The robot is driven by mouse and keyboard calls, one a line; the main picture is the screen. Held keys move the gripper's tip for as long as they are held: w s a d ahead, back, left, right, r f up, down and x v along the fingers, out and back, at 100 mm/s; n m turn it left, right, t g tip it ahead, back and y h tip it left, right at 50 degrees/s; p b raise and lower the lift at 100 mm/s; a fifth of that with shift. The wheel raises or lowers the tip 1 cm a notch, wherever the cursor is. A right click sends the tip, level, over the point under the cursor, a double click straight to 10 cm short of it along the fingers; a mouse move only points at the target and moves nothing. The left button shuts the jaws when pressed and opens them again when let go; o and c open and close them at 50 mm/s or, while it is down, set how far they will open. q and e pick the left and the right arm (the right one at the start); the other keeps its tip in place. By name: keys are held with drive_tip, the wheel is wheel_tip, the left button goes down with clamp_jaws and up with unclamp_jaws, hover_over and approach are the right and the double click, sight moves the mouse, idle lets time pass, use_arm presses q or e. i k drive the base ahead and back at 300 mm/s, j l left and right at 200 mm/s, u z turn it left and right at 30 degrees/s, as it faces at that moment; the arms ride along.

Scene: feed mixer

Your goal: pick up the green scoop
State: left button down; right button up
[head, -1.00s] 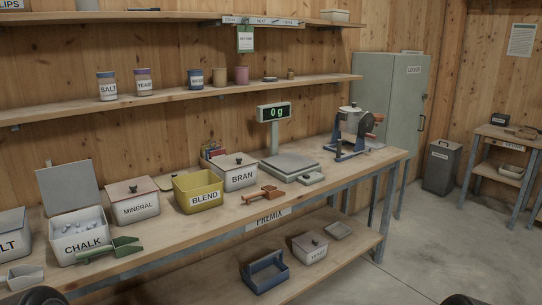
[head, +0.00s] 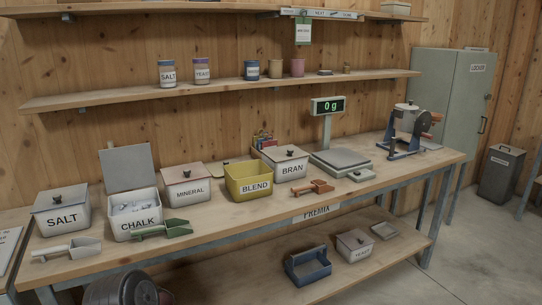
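The green scoop (head: 176,227) lies on the workbench, in front of the white CHALK bin (head: 122,231). Its scoop end is to the right and its handle points left. The CHALK bin has its lid raised at the back and pale lumps inside. Neither gripper is in view, and nothing touches the scoop.
A pale scoop (head: 68,249) lies left of the green one, before the lidded SALT bin (head: 62,214). An orange-brown scoop (head: 310,188) lies further right, beyond the yellow BLEND bin (head: 247,182). Bare bench (head: 235,218) lies right of the green scoop.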

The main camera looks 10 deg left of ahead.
sight(161, 229)
drive_tip(key=u, duration=1.2)
